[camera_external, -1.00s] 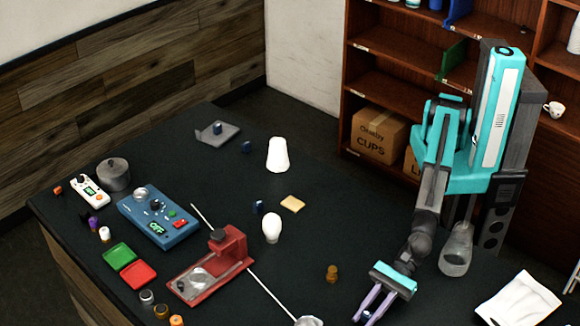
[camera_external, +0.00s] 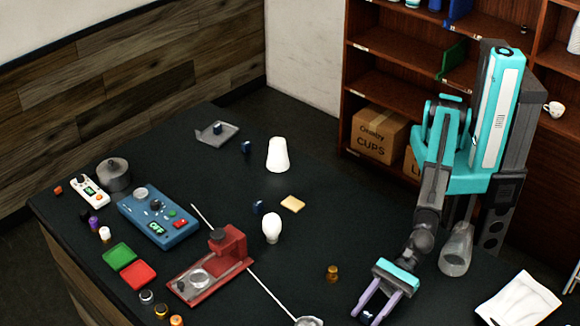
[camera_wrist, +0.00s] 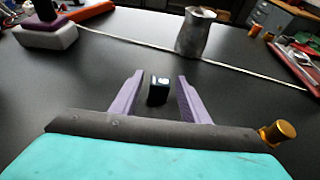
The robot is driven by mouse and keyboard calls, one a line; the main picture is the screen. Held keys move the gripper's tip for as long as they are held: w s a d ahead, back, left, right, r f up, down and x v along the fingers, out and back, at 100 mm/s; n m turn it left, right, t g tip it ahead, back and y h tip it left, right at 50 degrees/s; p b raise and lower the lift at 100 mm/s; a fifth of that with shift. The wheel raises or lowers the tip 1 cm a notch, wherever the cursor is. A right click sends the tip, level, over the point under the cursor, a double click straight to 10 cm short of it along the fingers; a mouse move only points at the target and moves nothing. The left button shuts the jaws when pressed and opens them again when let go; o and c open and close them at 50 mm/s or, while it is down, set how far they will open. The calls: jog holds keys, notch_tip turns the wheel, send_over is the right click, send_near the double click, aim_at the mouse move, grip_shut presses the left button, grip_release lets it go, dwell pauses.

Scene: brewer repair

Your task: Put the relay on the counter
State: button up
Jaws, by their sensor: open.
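A small dark blue block (camera_external: 367,317), which looks like the relay, stands on the dark counter (camera_external: 330,215) near the front edge of the external view. In the wrist view the block (camera_wrist: 159,88) sits upright between my two lilac fingers, with a gap on each side. My gripper (camera_external: 374,310) is open around it and touches neither side, as far as I can see. The gripper (camera_wrist: 157,85) also shows in the wrist view. Similar dark blue blocks stand elsewhere: one on a grey plate (camera_external: 229,133), one beside it (camera_external: 246,147), one near the white bulb (camera_external: 258,207).
An amber-brown cylinder (camera_external: 333,273) stands left of my gripper. A metal pitcher (camera_wrist: 196,32) stands ahead in the wrist view. A red device (camera_external: 215,268), a blue panel (camera_external: 157,218) and a white pouch (camera_external: 520,300) lie on the counter.

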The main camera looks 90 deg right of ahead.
jog(key=shift+b+v, duration=0.6)
jog(key=shift+v, duration=4.9)
